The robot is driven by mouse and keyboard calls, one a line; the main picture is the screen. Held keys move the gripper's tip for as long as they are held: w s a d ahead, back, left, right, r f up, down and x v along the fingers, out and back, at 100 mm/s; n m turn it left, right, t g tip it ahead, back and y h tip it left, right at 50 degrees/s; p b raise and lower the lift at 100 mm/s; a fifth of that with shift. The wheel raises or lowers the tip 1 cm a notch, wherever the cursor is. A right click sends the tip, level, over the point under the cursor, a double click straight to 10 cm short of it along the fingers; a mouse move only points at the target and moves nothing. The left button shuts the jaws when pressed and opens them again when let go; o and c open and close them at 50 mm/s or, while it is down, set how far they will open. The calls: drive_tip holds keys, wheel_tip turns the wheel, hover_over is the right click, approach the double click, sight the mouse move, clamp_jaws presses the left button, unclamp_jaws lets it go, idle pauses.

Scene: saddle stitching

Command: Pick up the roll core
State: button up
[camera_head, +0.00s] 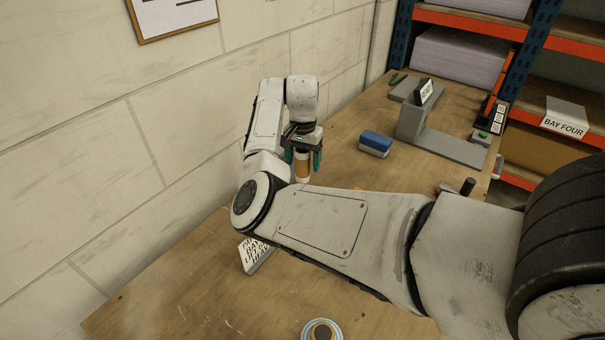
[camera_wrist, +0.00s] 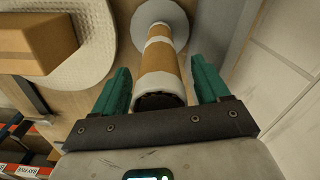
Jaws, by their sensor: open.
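The roll core (camera_wrist: 160,75) is a brown cardboard tube with white bands, standing upright on a round grey base (camera_wrist: 172,18) in the wrist view. It also shows in the head view (camera_head: 303,165), partly hidden behind my gripper. My gripper (camera_wrist: 161,88) has its two green fingers on either side of the tube, with a visible gap at each side. In the head view my gripper (camera_head: 303,158) points down over the tube at the wall side of the bench. The tube's lower end is hidden by my arm in the head view.
The wooden bench (camera_head: 190,290) runs along a block wall. A blue and white block (camera_head: 375,143) and a grey stitching machine (camera_head: 440,140) stand farther back. A printed sign (camera_head: 254,254) and a round tin (camera_head: 322,330) are nearer. A cardboard box (camera_wrist: 35,45) shows in the wrist view.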

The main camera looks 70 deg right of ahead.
drive_tip(key=shift+f, duration=0.25)
drive_tip(key=shift+c, duration=0.3)
drive_tip(key=c, duration=1.3)
drive_tip(key=shift+r, duration=0.15)
